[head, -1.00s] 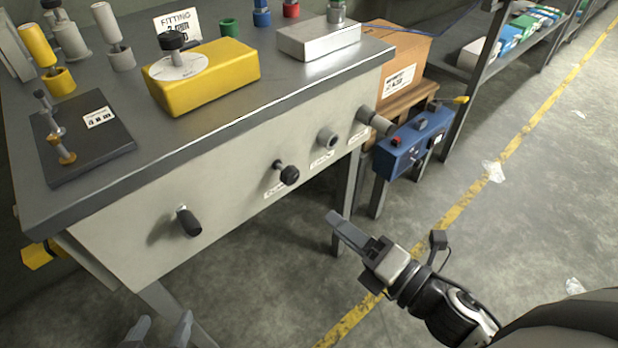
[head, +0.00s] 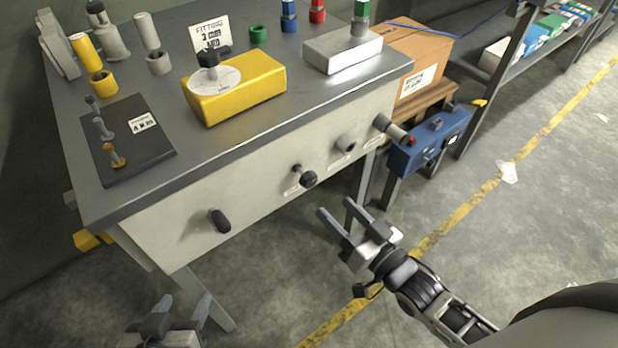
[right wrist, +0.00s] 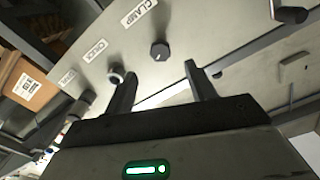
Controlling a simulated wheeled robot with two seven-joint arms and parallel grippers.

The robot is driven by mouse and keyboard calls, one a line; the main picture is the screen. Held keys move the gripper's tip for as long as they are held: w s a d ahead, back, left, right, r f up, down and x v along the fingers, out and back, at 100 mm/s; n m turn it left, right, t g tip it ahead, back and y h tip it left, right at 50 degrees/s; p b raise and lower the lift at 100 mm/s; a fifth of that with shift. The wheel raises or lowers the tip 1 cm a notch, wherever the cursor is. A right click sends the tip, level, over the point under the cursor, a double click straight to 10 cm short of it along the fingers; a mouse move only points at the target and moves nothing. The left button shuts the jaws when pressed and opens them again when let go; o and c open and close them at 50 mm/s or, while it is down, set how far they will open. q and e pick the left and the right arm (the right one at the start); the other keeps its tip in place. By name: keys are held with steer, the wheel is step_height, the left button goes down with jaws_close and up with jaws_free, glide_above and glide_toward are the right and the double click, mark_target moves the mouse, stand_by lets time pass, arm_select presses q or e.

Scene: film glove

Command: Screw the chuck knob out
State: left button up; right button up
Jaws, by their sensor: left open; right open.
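The chuck knob (head: 347,143) is a short grey round knob on the front panel of the bench, seen in the head view between a black knob and a longer grey cylinder. In the right wrist view, the chuck knob (right wrist: 117,75) sits near a label that seems to read CHUCK (right wrist: 95,50), close to one fingertip. My right gripper (head: 337,208) is open and empty in front of the panel, below the knobs; its fingers also show in the right wrist view (right wrist: 162,70). My left gripper (head: 182,300) is open and empty, low in the head view.
A black knob (head: 308,179) and a black lever handle (head: 220,220) stick out of the panel to the left. A grey cylinder (head: 392,128) and a blue box (head: 432,140) are to the right. A bench leg stands behind my right gripper. Floor to the right is open.

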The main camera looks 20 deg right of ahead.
mark_target(312, 183)
steer(key=x, duration=1)
steer(key=shift+w, duration=0.1)
steer(key=c, duration=1)
